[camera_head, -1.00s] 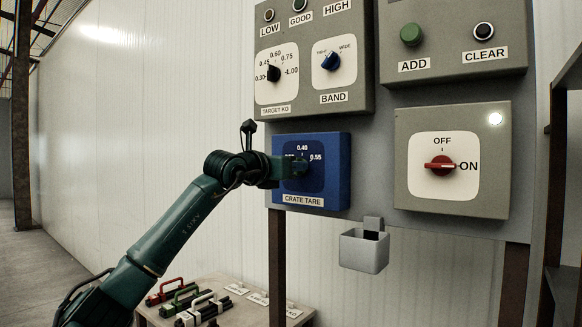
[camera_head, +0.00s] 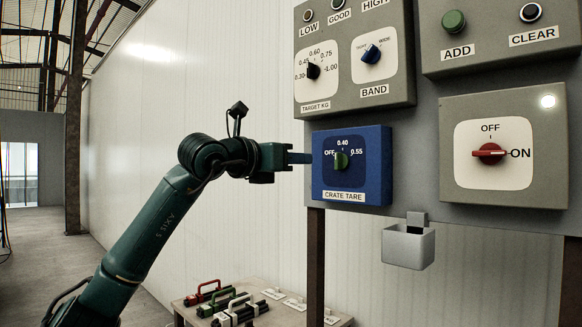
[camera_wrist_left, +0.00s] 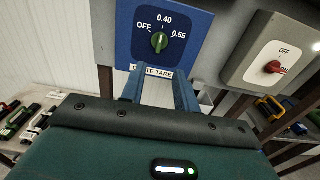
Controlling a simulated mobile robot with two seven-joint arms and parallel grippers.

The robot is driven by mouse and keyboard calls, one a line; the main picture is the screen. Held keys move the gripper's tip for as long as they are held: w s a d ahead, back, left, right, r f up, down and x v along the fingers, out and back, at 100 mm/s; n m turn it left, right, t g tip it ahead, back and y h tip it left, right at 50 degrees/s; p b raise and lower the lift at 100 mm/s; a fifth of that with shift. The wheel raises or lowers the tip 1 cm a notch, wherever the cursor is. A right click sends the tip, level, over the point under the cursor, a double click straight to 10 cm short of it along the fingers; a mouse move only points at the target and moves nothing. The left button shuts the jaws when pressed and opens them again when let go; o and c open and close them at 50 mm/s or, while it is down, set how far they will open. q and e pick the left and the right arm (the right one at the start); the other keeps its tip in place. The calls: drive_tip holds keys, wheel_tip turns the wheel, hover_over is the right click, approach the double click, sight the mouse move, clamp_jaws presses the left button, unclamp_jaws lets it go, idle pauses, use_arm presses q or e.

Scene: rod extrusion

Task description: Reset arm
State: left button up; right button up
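My left gripper (camera_head: 306,158) is just left of the blue crate tare box (camera_head: 378,180), off its dial. In the left wrist view its two blue fingers (camera_wrist_left: 159,90) stand apart with nothing between them. The green crate tare knob (camera_head: 341,160) is free of the fingers; it also shows in the left wrist view (camera_wrist_left: 159,42), standing about upright towards 0.40. My left arm (camera_head: 150,235) reaches up from the lower left with a bent elbow. My right gripper is in neither view.
A small grey bin (camera_head: 408,248) hangs below. A low table (camera_head: 190,308) holds coloured-handled tools. Open floor lies left.

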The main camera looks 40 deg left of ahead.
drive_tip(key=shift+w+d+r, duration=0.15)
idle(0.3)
